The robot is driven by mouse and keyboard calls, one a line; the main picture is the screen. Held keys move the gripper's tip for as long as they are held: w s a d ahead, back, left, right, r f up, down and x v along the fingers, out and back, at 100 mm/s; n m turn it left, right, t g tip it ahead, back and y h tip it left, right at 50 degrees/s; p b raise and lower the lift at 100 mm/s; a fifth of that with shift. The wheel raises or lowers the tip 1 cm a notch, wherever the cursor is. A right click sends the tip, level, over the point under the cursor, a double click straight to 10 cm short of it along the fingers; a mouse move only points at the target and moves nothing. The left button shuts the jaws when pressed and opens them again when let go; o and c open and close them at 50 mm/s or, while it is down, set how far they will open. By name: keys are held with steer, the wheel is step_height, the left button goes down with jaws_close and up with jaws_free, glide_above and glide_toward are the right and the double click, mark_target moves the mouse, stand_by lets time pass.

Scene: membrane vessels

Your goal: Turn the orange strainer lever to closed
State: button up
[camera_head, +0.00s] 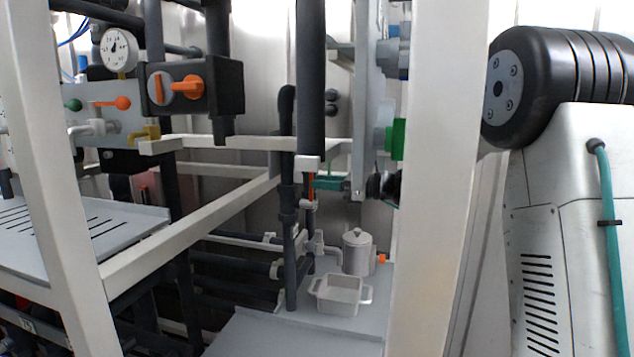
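Several orange parts show, and I cannot tell for certain which is the strainer lever. A thick orange lever (186,87) lies roughly horizontal on the front of a black block (222,86) at upper left. Left of it, a thin lever with an orange knob (123,103) lies roughly horizontal on a grey panel (95,124). A narrow orange piece (311,186) stands upright on the pipework near the middle, below a thick dark vertical pipe (311,80). My gripper is not in view.
White frame posts stand at left (50,170) and right of centre (440,180), with a slanting rail (190,236) between. A round gauge (118,48) is above the levers. A lidded metal pot (358,252) and white two-handled bin (339,294) stand on a grey shelf (280,335).

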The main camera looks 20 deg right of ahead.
steer(key=shift+x, duration=1.05)
steer(key=shift+s, duration=0.1)
jaws_close()
steer(key=shift+d, duration=0.1)
